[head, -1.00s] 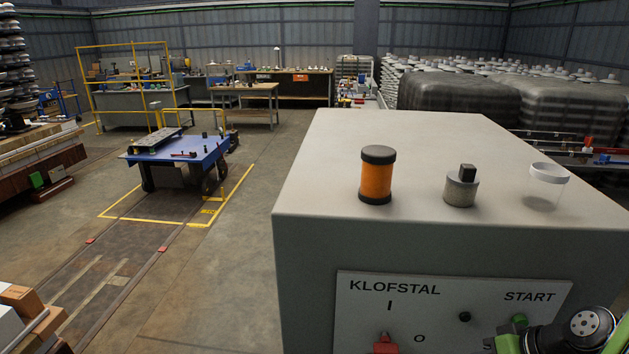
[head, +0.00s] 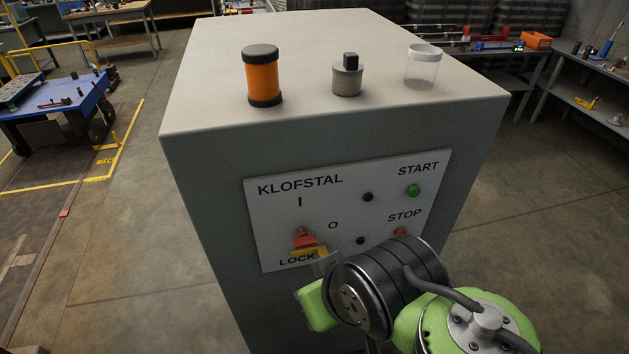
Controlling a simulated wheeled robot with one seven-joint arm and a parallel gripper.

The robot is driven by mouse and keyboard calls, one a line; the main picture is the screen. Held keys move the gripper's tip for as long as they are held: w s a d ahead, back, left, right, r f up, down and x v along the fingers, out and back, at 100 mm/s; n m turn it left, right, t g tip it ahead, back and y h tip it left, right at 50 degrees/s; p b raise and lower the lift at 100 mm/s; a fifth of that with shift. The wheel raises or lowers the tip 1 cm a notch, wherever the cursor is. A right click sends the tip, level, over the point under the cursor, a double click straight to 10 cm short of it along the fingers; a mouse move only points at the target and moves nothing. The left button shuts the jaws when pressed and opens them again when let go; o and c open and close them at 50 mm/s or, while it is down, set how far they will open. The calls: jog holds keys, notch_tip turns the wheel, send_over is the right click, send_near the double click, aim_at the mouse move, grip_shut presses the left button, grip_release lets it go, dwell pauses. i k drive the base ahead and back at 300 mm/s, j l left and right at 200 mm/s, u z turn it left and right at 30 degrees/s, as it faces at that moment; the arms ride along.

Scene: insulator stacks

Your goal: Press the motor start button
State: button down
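The green start button (head: 413,190) is on the white control panel (head: 270,225) on the front of the grey cabinet, just below the word START. A red stop button (head: 400,231) sits below it, partly behind my arm. A red rotary switch (head: 304,238) is at the left, with a yellow piece (head: 308,252) at its lower side by the word LOCK. My gripper (head: 322,268) is at the panel's lower edge, below and left of the start button and close to the yellow piece. My black and green wrist hides its fingers, and I cannot tell whether it touches anything.
On the cabinet top (head: 300,40) stand an orange and black cylinder (head: 262,76), a grey cylinder with a black block (head: 347,77) and a clear white-lidded jar (head: 422,68). A blue cart (head: 70,108) stands left. Open floor lies on both sides of the cabinet.

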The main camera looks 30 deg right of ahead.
aim_at(414, 191)
jog(key=k+l+z, duration=0.1)
jog(key=z, duration=0.25)
jog(key=k+l+z, duration=0.1)
jog(key=z, duration=0.25)
jog(key=k+l+z, duration=0.2)
jog(key=z, duration=0.15)
